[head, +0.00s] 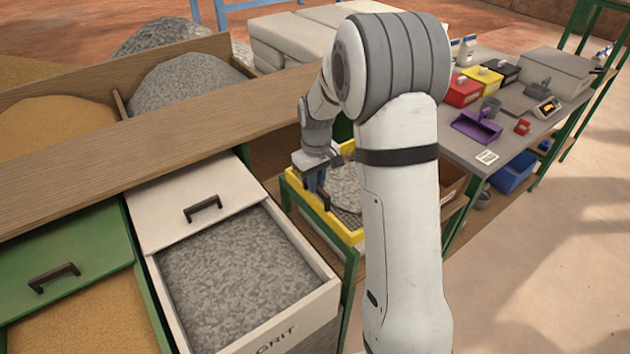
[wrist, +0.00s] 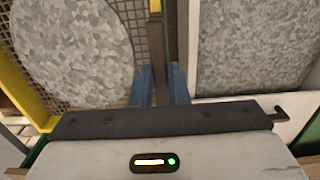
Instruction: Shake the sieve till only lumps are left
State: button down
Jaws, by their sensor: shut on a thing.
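The sieve has a yellow frame (head: 352,237) and a dark wire mesh; its frame also shows in the wrist view (wrist: 28,98). A wide, rounded heap of grey grit (head: 343,183) lies on the mesh and covers much of it; in the wrist view the grit (wrist: 72,50) looks mixed, and I cannot tell lumps from fines. My gripper (head: 318,184) is at the sieve's left side. In the wrist view its blue fingers (wrist: 160,88) are shut on the sieve's dark handle (wrist: 157,50). My arm hides the sieve's right part in the head view.
An open white drawer of grit (head: 235,270) stands at the front left, beside a green sand drawer (head: 75,320). Sand (head: 60,125) and grit (head: 185,82) bins lie behind. A grey bench (head: 470,140) at right holds a purple scoop (head: 477,127) and coloured boxes.

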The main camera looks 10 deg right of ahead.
jog(key=shift+r, duration=0.1)
jog(key=w+d+r+y+p, duration=0.1)
jog(key=d+r+p, duration=0.1)
jog(key=r+p, duration=0.1)
jog(key=w+d+r+g+y+p, duration=0.1)
jog(key=d+r+p, duration=0.1)
jog(key=r, duration=0.4)
jog(key=shift+d+r+p, duration=0.2)
jog(key=shift+d+p, duration=0.2)
jog(key=shift+d, duration=0.15)
jog(key=shift+w, duration=0.1)
jog(key=c, duration=1.4)
grip_release()
notch_tip(320, 180, up, 8)
jog(key=d+b, duration=0.1)
jog(key=shift+w+d+f, duration=0.25)
jog(key=shift+w+d, duration=0.1)
